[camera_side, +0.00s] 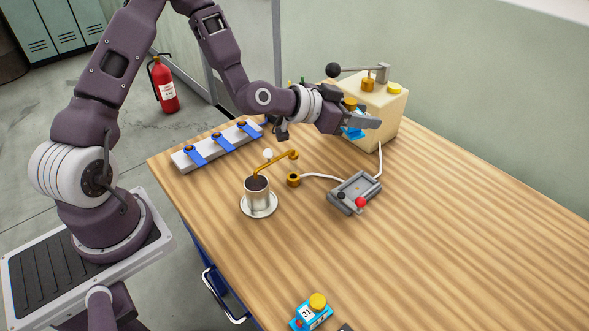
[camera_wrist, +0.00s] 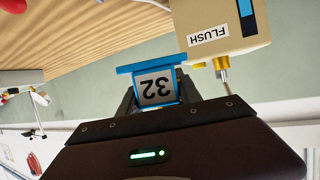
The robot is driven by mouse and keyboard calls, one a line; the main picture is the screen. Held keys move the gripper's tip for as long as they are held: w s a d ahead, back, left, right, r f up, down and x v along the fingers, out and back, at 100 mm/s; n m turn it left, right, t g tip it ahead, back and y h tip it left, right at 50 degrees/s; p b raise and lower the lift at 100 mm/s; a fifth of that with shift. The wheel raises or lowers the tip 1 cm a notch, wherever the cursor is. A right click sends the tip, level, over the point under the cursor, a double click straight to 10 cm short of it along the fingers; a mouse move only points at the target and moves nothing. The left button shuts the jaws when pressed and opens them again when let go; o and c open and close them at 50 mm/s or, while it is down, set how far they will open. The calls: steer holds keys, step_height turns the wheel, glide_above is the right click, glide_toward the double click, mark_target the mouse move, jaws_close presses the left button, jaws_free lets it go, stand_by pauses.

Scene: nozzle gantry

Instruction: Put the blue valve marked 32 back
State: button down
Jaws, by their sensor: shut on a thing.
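My gripper (camera_side: 362,122) is level beside the cream box (camera_side: 388,120) at the back of the table. It is shut on the blue valve (camera_side: 352,133), which is mostly hidden by the fingers in the side view. In the wrist view the blue valve (camera_wrist: 157,86) shows a white label reading 32, upside down, between the fingers. The cream box (camera_wrist: 220,22), labelled FLUSH, is just beyond and to the right in that view, with a dark-and-blue strip on its face. I cannot tell whether the valve touches the box.
A second blue block with a yellow cap (camera_side: 311,311) stands at the table's front edge. A grey rack (camera_side: 182,163) with blue-tabbed pieces lies at left. A metal cup (camera_side: 256,194) on a saucer and a grey control box (camera_side: 354,191) with a red knob stand mid-table. The right side is clear.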

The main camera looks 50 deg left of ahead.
steer(key=r+n+y, duration=0.1)
steer(key=r, duration=0.1)
steer(key=s+a+r+n+y, duration=0.1)
steer(key=r, duration=0.2)
steer(key=s+a+r+n+y, duration=0.1)
steer(key=r, duration=0.2)
steer(key=shift+s+t+y, duration=0.15)
steer(key=shift+t+y, duration=0.15)
steer(key=shift+y, duration=0.1)
steer(key=shift+s, duration=0.15)
steer(key=s+d+f+m+g+h, duration=0.1)
steer(key=s+d+f+m+h, duration=0.25)
steer(key=d+f+h, duration=0.2)
steer(key=m+g+h, duration=0.8)
steer(key=m+g, duration=0.4)
steer(key=m, duration=0.2)
glide_above(291, 297)
steer(key=w, duration=0.1)
step_height(291, 297, down, 7)
steer(key=shift+g, duration=0.3)
steer(key=f, duration=0.6)
steer(key=s+f, duration=0.1)
steer(key=f, duration=0.2)
steer(key=shift+f, duration=0.4)
steer(key=shift+f, duration=0.15)
